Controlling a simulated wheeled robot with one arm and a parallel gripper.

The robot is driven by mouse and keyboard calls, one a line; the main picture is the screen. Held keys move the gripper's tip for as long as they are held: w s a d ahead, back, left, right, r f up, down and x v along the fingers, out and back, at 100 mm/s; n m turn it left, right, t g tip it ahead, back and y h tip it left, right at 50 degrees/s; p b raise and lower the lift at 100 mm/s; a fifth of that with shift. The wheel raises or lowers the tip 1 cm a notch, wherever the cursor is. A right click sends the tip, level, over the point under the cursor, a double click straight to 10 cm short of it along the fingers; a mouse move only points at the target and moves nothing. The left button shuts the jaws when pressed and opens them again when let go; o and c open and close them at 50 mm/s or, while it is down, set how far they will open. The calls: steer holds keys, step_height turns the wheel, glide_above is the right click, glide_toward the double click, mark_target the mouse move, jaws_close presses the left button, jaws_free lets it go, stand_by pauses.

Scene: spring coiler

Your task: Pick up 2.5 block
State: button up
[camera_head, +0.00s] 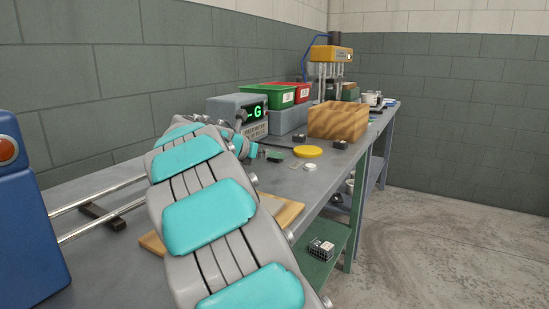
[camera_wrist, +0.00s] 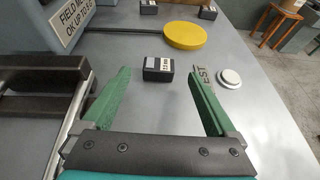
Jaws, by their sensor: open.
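A small black block with a white label (camera_wrist: 158,68) lies on the grey bench in the wrist view. Its label is too small to read with certainty, though it looks like 2.5. My gripper (camera_wrist: 159,75) is open, with its green fingers to the left and right of the block. The block is between the fingertips in the picture, with clear gaps on both sides; nothing is held. In the head view my arm reaches forward over the bench, and the gripper is small and partly hidden behind it.
A yellow disc (camera_wrist: 185,35) lies beyond the block, and a white round piece (camera_wrist: 230,78) lies to its right. Two similar dark blocks (camera_wrist: 148,7) (camera_wrist: 208,12) sit farther back. A grey meter box (camera_head: 238,112) stands behind the gripper area. A wooden box (camera_head: 338,120) stands farther along the bench.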

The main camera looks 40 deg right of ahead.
mark_target(271, 162)
steer(key=x, duration=0.3)
steer(key=shift+w+d+f, duration=0.15)
jaws_close()
stand_by(0.6)
